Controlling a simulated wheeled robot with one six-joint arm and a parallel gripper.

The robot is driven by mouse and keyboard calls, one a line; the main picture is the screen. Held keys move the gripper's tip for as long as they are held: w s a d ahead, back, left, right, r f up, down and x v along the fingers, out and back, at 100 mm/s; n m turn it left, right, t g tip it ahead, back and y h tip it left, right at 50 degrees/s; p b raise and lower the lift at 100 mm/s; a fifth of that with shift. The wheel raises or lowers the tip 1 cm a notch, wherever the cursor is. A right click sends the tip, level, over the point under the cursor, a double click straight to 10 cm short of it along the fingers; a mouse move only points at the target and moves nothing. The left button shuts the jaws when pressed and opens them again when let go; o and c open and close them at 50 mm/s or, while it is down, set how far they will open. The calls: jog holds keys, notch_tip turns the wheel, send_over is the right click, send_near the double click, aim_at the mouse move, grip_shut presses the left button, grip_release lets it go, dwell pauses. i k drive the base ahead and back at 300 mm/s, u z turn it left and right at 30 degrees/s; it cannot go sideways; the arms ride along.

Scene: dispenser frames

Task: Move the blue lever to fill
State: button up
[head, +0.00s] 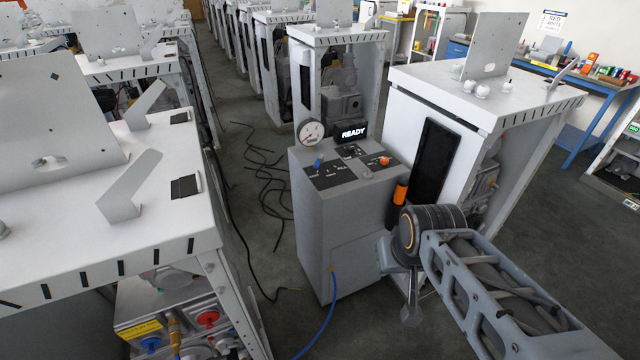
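The blue lever (318,163) is small and sits at the left of the dark top panel of a grey dispenser cabinet (318,215), in the middle of the head view. The panel markings are too small to read for certain, so I cannot tell which mark the lever points to.
An orange knob (385,160) sits at the panel's right. A blue hose (326,318) leaves the cabinet's front. White benches stand left (160,215) and right (440,80). Black cables (270,185) lie on the floor between the left bench and the cabinet.

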aim_at(319, 161)
jog(key=z, duration=0.2)
jog(key=i, duration=1.3)
jog(key=u, duration=1.35)
